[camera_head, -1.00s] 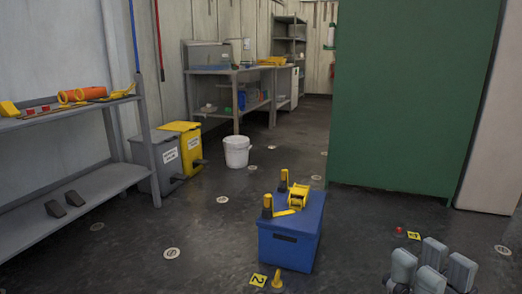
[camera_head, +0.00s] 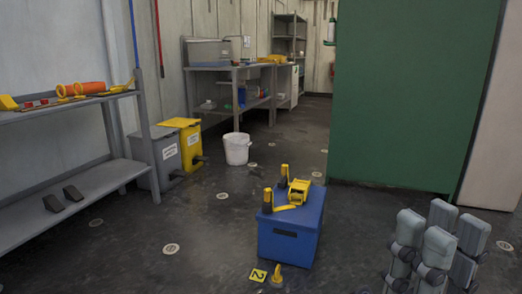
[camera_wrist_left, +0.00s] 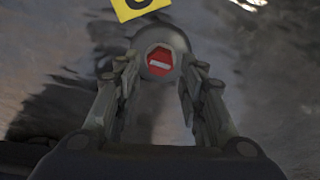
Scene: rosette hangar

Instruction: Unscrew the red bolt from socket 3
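The red bolt is not visible in the head view now. I cannot make out the left gripper there.
A blue case (camera_head: 291,232) with yellow parts on top stands mid-floor. A yellow bolt (camera_head: 277,276) is beside plate 2 (camera_head: 258,275). A white bucket (camera_head: 237,149), bins and a shelf (camera_head: 84,188) stand left. A green panel (camera_head: 415,100) stands right.

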